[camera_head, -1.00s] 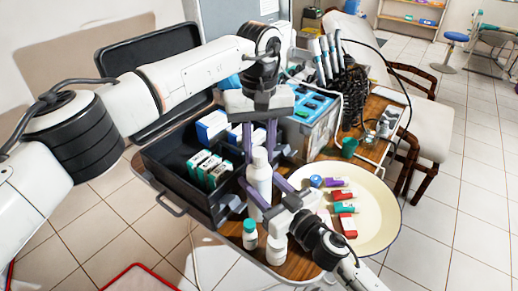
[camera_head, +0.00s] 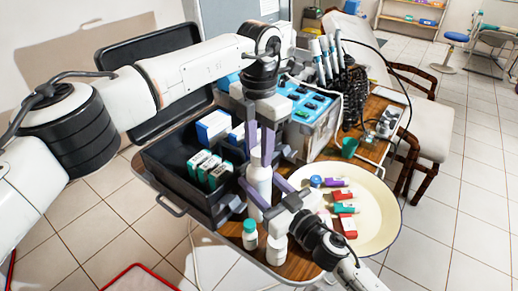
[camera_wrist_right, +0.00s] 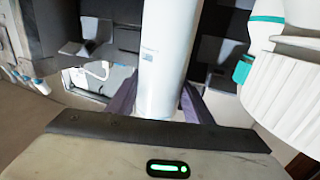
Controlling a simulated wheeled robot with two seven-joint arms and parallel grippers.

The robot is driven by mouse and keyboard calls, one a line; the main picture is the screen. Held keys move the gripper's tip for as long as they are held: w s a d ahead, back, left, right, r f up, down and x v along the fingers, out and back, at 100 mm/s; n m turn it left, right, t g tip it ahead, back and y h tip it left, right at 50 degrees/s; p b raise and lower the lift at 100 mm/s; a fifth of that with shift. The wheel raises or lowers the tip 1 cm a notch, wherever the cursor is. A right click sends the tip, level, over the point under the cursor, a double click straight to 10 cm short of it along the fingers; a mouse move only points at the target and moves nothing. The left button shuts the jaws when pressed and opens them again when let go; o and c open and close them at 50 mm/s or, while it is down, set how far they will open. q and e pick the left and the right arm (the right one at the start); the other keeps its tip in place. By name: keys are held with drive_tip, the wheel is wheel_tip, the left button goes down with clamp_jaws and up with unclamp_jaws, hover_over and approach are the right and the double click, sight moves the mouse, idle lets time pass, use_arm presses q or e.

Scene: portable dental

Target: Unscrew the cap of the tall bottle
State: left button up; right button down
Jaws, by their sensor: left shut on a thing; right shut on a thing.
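The tall white bottle (camera_head: 259,181) stands upright on the wooden table in the head view. In the right wrist view its white body (camera_wrist_right: 165,60) rises between the purple fingers. My right gripper (camera_head: 262,195) is shut on the bottle's body from the front right. My left gripper (camera_head: 259,145) points down from above, its purple fingers shut on the white cap (camera_head: 257,154) at the bottle's top. The fingers partly hide the cap, and I cannot tell whether it has come loose from the neck.
A small bottle with a green cap (camera_head: 250,235) and a white bottle (camera_head: 276,249) stand close in front. A black case (camera_head: 172,184) holding boxes is at left. A cream basin (camera_head: 375,225) with coloured items is at right. A blue-topped device (camera_head: 310,100) stands behind.

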use_arm(q)
drive_tip(key=n, duration=0.8)
drive_tip(key=shift+n, duration=0.4)
drive_tip(key=n, duration=0.9)
drive_tip(key=shift+n, duration=0.4)
drive_tip(key=shift+r, duration=0.2)
drive_tip(key=shift+r, duration=0.95)
